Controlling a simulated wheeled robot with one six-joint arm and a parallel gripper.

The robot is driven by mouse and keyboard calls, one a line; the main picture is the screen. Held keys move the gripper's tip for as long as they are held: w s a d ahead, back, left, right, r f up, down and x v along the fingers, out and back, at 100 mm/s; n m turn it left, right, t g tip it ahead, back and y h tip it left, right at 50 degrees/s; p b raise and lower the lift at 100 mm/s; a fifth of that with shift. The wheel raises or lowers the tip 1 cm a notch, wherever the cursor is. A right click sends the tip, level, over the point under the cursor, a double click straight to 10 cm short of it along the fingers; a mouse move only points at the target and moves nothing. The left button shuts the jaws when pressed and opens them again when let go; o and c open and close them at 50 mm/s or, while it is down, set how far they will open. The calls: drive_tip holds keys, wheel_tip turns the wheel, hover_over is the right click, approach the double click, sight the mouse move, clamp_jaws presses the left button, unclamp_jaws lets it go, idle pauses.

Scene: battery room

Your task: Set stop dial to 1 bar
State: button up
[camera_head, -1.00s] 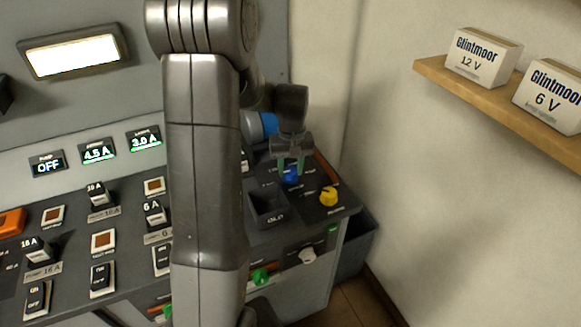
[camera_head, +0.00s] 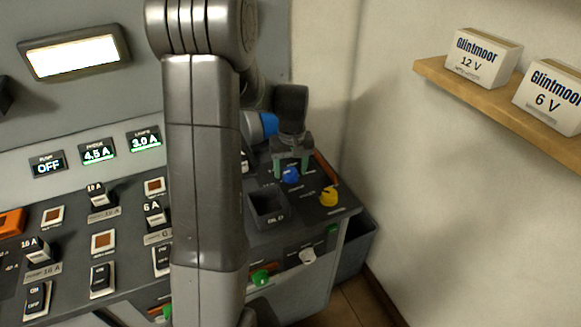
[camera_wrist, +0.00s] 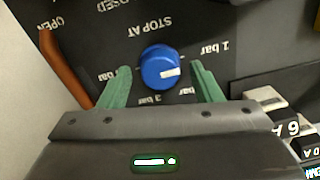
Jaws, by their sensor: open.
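The blue stop dial (camera_wrist: 160,68) sits on the dark panel under the words STOP AT, which appear upside down in the wrist view. My gripper (camera_wrist: 161,69) is open, with one finger on each side of the dial and a visible gap to each. The dial also shows in the head view (camera_head: 290,176), below my gripper (camera_head: 291,169).
A yellow knob (camera_head: 329,197) stands close to the dial, and an orange handle (camera_wrist: 66,70) lies beside it. A recessed holder (camera_head: 267,207) and several switches are to the left. A wall and a shelf (camera_head: 500,98) with battery boxes are at the right.

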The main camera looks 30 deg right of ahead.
sight(292, 170)
wheel_tip(292, 170, up, 14)
drive_tip(key=shift+d, duration=0.15)
idle(0.4)
drive_tip(key=shift+f, duration=0.2)
drive_tip(key=f, duration=1.3)
drive_tip(key=shift+a+f, duration=0.2)
drive_tip(key=shift+f, duration=0.15)
